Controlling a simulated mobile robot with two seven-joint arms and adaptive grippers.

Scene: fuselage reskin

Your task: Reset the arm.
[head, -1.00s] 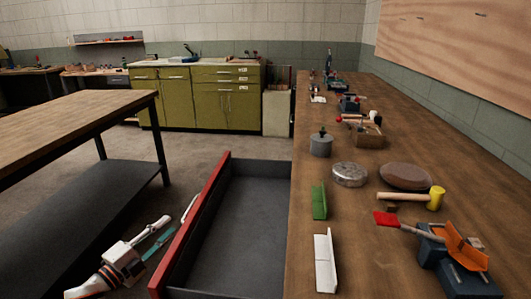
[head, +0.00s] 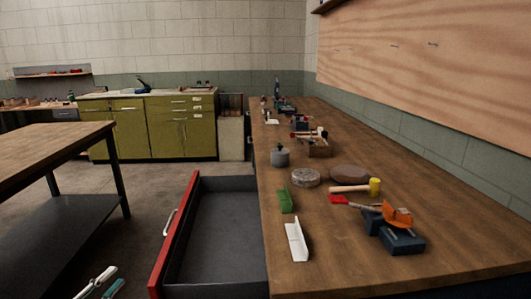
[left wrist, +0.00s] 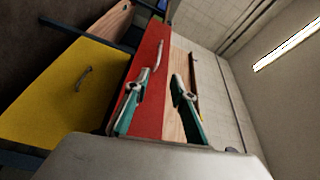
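My left gripper (head: 106,281) shows at the bottom left edge of the head view, apart from the open drawer and lower left of its red front. In the left wrist view my left gripper (left wrist: 156,88) has its two teal and grey fingers spread, with nothing between them. The red drawer front (head: 172,245) with its pale handle (head: 169,222) is free of the gripper. The red front also shows behind the fingers in the left wrist view (left wrist: 148,75). The grey drawer tray is pulled out and looks empty. My right gripper is not in view.
A wooden workbench (head: 330,262) holds a mallet (head: 355,187), a green block (head: 286,200), a white angle piece (head: 296,241) and a blue and orange tool (head: 394,225). A dark-legged table (head: 50,150) stands left. Open floor lies between table and drawer.

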